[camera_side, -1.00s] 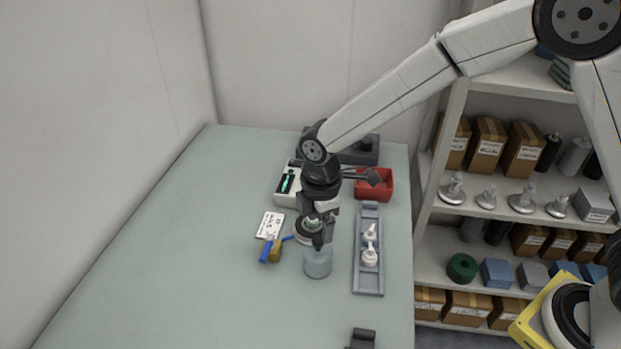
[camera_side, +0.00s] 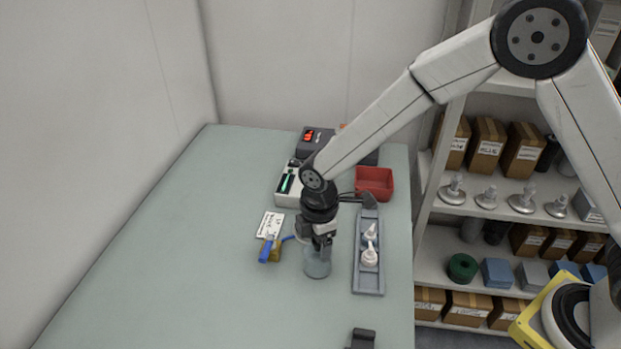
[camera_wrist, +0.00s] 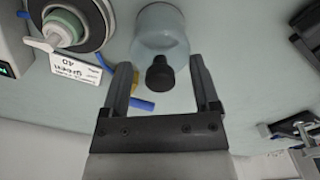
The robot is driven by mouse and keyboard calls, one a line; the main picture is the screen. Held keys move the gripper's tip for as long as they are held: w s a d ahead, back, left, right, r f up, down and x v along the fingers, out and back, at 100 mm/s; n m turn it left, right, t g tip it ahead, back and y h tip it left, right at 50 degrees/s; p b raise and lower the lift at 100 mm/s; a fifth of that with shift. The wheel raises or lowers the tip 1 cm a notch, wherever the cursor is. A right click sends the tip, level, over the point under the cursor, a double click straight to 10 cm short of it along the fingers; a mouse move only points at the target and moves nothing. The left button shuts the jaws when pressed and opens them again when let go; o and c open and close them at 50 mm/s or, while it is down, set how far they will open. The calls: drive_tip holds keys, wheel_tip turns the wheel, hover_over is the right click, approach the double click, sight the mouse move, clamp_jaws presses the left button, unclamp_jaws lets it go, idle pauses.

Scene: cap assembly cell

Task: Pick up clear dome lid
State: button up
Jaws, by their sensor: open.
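The clear dome lid (camera_side: 317,266) stands on the table in the side view, pale blue-grey and see-through. In the wrist view the lid (camera_wrist: 160,28) is at top centre, with a black knob (camera_wrist: 160,74) facing the camera. My gripper (camera_side: 321,247) is pointing down right above the lid in the side view. In the wrist view my gripper (camera_wrist: 160,68) is open, one finger on each side of the knob, with gaps visible. Whether the fingers reach to the knob's height is hard to tell. My gripper hides part of the lid's top.
A round holder with a white pump nozzle (camera_wrist: 62,28) and a label card (camera_wrist: 75,70) are left of the lid. A blue-handled tool (camera_side: 266,248) lies close by. A grey tray (camera_side: 368,282) with white pumps is to the right; a red bin (camera_side: 375,183) is behind. The table's left is clear.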

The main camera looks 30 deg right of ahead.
clamp_jaws()
idle(0.3)
drive_tip(key=shift+r, duration=0.1)
drive_tip(key=shift+r, duration=0.65)
drive_tip(key=s+d+r, duration=0.4)
drive_tip(key=s+r, duration=0.7)
drive_tip(key=s, duration=0.2)
drive_tip(key=shift+d+r, duration=0.3)
drive_tip(key=shift+d, duration=0.1)
drive_tip(key=shift+s, duration=0.1)
